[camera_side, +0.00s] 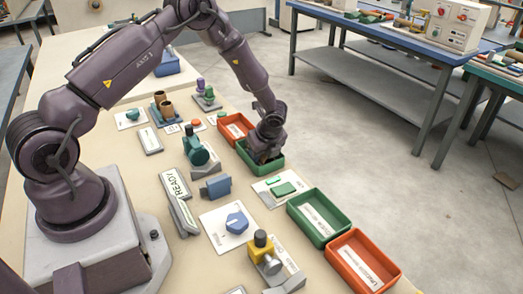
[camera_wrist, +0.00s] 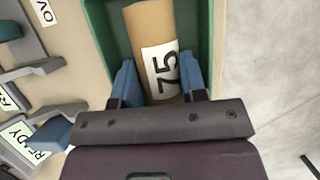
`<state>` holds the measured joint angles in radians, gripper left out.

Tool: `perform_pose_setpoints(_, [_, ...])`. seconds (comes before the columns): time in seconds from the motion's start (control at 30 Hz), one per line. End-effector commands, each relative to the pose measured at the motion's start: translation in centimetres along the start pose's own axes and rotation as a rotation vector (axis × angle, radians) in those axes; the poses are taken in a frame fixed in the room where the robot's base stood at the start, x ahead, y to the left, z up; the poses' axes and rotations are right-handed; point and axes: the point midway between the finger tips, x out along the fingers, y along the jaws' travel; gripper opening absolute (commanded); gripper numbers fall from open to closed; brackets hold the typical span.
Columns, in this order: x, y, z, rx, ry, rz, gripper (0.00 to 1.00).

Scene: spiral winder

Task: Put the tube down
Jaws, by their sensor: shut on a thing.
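In the wrist view a brown cardboard tube (camera_wrist: 150,25) with a white label reading 75 lies between the two blue fingers of my gripper (camera_wrist: 158,85). The fingers are shut on the tube's sides. The tube is in or just over a green tray (camera_wrist: 97,45); I cannot tell whether it touches the floor of the tray. In the side view my gripper (camera_side: 264,155) points down into the green tray (camera_side: 276,168) at the table's right edge, and it hides the tube there.
An orange tray (camera_side: 222,133) stands just behind the green one. A white plate with a green switch (camera_side: 283,189), another green tray (camera_side: 318,222) and an orange tray (camera_side: 362,262) stand nearer the front. The winder with a teal part (camera_side: 200,152) is to the left. Floor lies beyond the table edge.

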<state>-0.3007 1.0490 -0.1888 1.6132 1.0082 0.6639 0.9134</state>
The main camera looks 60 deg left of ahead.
Motion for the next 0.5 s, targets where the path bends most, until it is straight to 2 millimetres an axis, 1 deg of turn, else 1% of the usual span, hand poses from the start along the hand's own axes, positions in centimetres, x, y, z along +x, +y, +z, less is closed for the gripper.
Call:
perform_pose_setpoints(0.23, [0.76, 0.01, -0.30, -0.002, 0.004, -0.002, 0.17])
perform_pose_setpoints(0.27, [0.77, 0.00, -0.28, -0.002, 0.004, -0.002, 0.43])
perform_pose_setpoints(0.3, [0.77, 0.00, -0.25, -0.003, 0.004, -0.002, 0.50])
perform_pose_setpoints(0.5, [0.53, -0.06, 0.01, -0.005, 0.002, -0.004, 0.50])
